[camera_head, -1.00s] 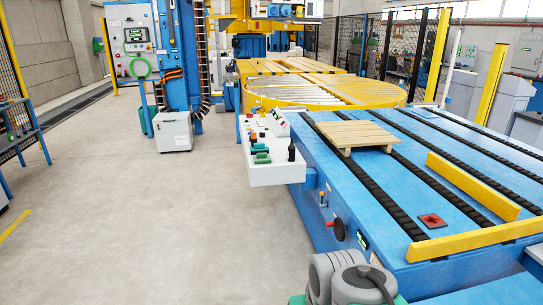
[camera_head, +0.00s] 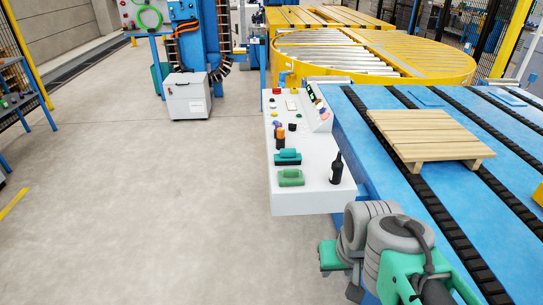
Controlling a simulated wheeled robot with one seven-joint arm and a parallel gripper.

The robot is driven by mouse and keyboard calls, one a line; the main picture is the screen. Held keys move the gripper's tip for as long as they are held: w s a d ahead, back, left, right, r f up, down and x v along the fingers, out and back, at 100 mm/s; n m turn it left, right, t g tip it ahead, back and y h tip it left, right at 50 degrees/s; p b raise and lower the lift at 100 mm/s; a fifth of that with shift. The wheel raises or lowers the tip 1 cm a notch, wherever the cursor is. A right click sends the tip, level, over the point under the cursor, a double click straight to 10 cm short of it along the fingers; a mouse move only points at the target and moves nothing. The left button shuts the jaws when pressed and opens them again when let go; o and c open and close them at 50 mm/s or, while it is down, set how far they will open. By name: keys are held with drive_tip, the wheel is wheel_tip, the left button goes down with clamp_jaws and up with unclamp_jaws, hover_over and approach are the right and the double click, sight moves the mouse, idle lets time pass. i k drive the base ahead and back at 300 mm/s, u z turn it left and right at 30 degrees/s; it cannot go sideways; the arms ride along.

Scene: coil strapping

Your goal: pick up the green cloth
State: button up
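Two small green items lie near the front of the white side table. The nearer one is a mid-green folded piece (camera_head: 291,178), which I take for the green cloth, though it is too small to be sure. Just behind it is a darker teal-green item (camera_head: 288,157) with a dark base. Nothing touches or covers the nearer green piece. My arm's grey joints and green link show at the bottom right, in front of the table. I cannot make out my gripper's fingers in this view.
The white side table (camera_head: 312,202) also holds a dark bottle (camera_head: 336,168), an orange-and-black item (camera_head: 280,138) and several small things. A wooden pallet (camera_head: 425,134) sits on the blue conveyor (camera_head: 395,181). A grey cabinet (camera_head: 187,97) stands on open floor at left.

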sight(294, 176)
drive_tip(key=u, duration=0.75)
drive_tip(key=i, duration=1.5)
drive_tip(key=u, duration=0.85)
